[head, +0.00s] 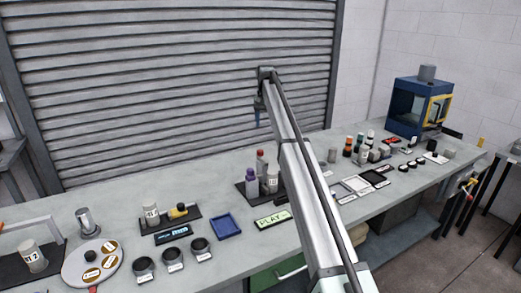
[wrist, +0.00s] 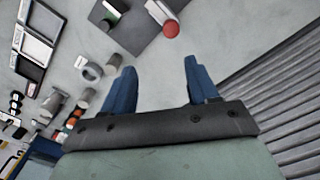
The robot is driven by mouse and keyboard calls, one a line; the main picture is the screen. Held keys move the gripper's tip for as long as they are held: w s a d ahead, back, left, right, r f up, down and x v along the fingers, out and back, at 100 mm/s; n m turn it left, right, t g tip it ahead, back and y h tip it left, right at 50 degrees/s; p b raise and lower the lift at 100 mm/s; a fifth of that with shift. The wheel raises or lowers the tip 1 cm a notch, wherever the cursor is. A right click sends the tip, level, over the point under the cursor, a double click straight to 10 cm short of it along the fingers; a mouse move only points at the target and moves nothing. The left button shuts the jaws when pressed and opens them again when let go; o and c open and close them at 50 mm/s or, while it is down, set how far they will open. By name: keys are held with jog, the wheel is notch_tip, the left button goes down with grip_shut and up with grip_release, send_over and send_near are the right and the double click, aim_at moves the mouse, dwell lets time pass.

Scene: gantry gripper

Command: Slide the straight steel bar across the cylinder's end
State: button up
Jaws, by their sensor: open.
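My gripper (head: 258,118) hangs at the end of my raised arm, above the bench and in front of the shutter. In the wrist view its two blue fingers (wrist: 159,68) are spread apart with nothing between them. I cannot pick out a straight steel bar in either view. Several cylinders stand on the bench, and I cannot tell which one is meant. A labelled pale cylinder (head: 272,183) stands on a dark mat beside a red-topped cylinder (head: 261,162). The red top (wrist: 171,28) also shows beyond the fingers in the wrist view. Another labelled cylinder (head: 151,214) stands further left.
A purple bottle (head: 251,183) stands near the red-topped cylinder. A blue tray (head: 226,226), a green sign (head: 273,220) and dark cups (head: 172,256) sit toward the front. A blue cabinet (head: 406,108) stands at the far right. My arm covers part of the bench.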

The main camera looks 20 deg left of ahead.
aim_at(260, 151)
jog(key=f, duration=0.4)
jog(key=a+f, duration=0.1)
jog(key=f, duration=0.3)
jog(key=s+a+f, duration=0.1)
jog(key=f, duration=0.4)
jog(key=shift+c, duration=0.4)
grip_shut()
dwell(0.3)
